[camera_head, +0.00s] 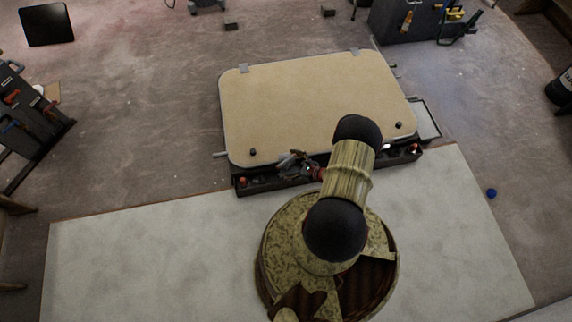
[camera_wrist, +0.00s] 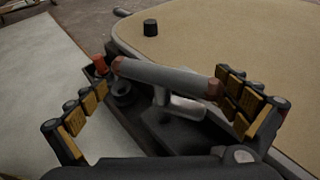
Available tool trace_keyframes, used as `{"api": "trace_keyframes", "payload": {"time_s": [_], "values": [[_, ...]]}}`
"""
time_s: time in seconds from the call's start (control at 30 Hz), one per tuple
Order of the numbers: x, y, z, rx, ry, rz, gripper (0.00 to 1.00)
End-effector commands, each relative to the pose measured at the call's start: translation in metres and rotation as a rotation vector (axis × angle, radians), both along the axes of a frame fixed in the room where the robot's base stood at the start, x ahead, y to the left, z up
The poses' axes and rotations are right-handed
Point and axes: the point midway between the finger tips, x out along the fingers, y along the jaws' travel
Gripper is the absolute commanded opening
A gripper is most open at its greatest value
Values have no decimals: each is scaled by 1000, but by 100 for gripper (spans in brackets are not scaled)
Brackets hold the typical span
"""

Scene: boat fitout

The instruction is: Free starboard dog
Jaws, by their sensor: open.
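The tan hatch panel (camera_head: 310,100) lies flat in its frame, with a black knob (camera_head: 252,152) at its front left and another black knob (camera_head: 398,125) at its front right. In the wrist view a grey bar handle with copper-coloured ends (camera_wrist: 165,75) stands on a light grey stem over the dark ledge, beside the hatch edge. My gripper (camera_wrist: 165,98) is open, with its padded fingers apart on either side of the handle. The handle's right end is close to the right finger; contact cannot be told. In the head view my gripper (camera_head: 297,161) is small and partly unclear at the hatch's front edge.
A dark ledge (camera_head: 262,184) runs along the hatch front, with a red knob (camera_head: 242,181) at its left end. A pale floor panel (camera_head: 150,260) is clear at the left. Tool stands (camera_head: 30,125) are well away. A blue ball (camera_head: 491,193) lies at right.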

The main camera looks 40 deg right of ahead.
Motion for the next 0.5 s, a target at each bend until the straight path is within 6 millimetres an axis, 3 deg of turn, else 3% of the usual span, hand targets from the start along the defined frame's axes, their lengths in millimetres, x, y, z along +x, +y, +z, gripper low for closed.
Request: {"api": "trace_keyframes", "payload": {"time_s": [0.23, 0.5], "values": [[1, 0, 0, 1, 0, -1, 100], [1, 0, 0, 1, 0, -1, 85]]}}
